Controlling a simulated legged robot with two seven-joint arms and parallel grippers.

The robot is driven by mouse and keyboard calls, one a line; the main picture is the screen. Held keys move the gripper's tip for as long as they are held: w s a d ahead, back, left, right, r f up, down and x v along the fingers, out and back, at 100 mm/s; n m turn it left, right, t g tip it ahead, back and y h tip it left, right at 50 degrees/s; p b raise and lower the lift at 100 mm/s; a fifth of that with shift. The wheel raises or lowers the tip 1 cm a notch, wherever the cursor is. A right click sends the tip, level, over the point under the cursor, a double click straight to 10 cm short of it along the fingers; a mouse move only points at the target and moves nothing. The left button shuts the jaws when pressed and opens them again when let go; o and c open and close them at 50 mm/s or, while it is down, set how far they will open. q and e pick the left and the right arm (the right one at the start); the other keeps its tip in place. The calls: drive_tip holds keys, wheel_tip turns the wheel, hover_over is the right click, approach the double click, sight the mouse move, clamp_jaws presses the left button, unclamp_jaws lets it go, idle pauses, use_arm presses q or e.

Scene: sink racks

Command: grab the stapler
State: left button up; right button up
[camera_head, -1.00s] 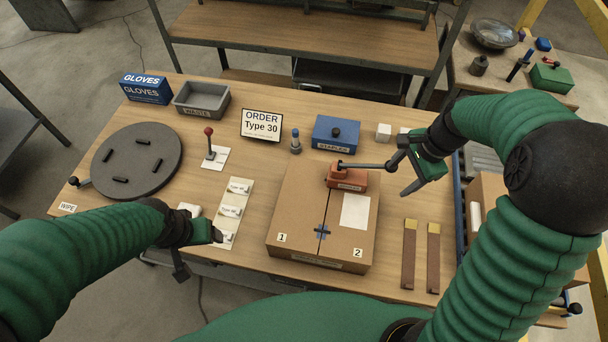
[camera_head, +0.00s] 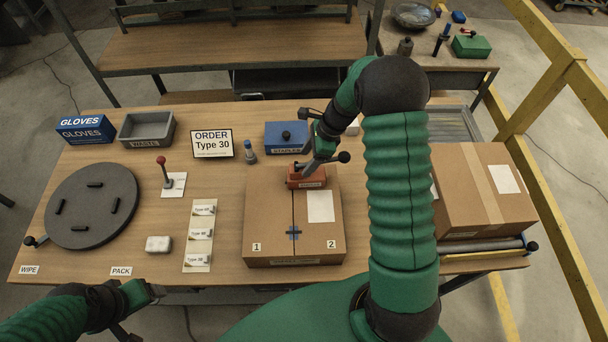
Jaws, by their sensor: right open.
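The stapler (camera_head: 306,180) is an orange-red block with a dark lever ending in a black ball (camera_head: 344,157). It sits on top of the closed cardboard box (camera_head: 265,215), near its back edge. My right gripper (camera_head: 311,140) is open, above and just behind the stapler. Its lower finger overlaps the lever in the picture; I cannot tell whether they touch. The gripper and wrist hide part of the lever. My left gripper (camera_head: 140,312) is open and empty at the table's front left edge.
A blue staples box (camera_head: 279,135) stands behind the cardboard box. A second cardboard box (camera_head: 475,190) is at the right. An order sign (camera_head: 212,143), a waste bin (camera_head: 146,130) and a round dark turntable (camera_head: 75,210) are at the left.

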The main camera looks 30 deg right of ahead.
sight(300, 166)
drive_tip(key=x, duration=0.2)
drive_tip(key=p+x, duration=0.1)
drive_tip(key=x, duration=0.2)
drive_tip(key=shift+a+r+p, duration=0.1)
drive_tip(key=shift+a+p, duration=0.2)
drive_tip(key=shift+w, duration=0.1)
drive_tip(key=shift+d, duration=0.15)
drive_tip(key=shift+c, duration=0.4)
drive_tip(key=shift+c, duration=1.2)
clamp_jaws()
